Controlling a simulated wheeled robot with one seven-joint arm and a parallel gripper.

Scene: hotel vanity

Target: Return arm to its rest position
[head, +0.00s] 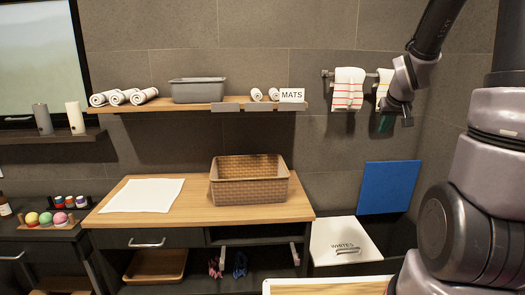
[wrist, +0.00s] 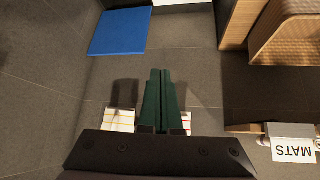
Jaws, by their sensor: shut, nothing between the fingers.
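My gripper (head: 385,123) is at the upper right in the head view, in front of or beside two striped towels on a wall rail. In the wrist view its two dark green fingers (wrist: 159,73) lie together and point out, with nothing between them. My arm comes in from the top right of the head view. The gap between the gripper and the towels cannot be told.
The striped towel (head: 348,88) hangs left of my gripper. A wall shelf (head: 240,104) holds rolled mats, a grey bin (head: 198,91) and a MATS sign (head: 291,95). Below are a wicker basket (head: 249,189) on a wooden counter (head: 140,219), a WHITES hamper (head: 340,237) and a blue panel (head: 388,187).

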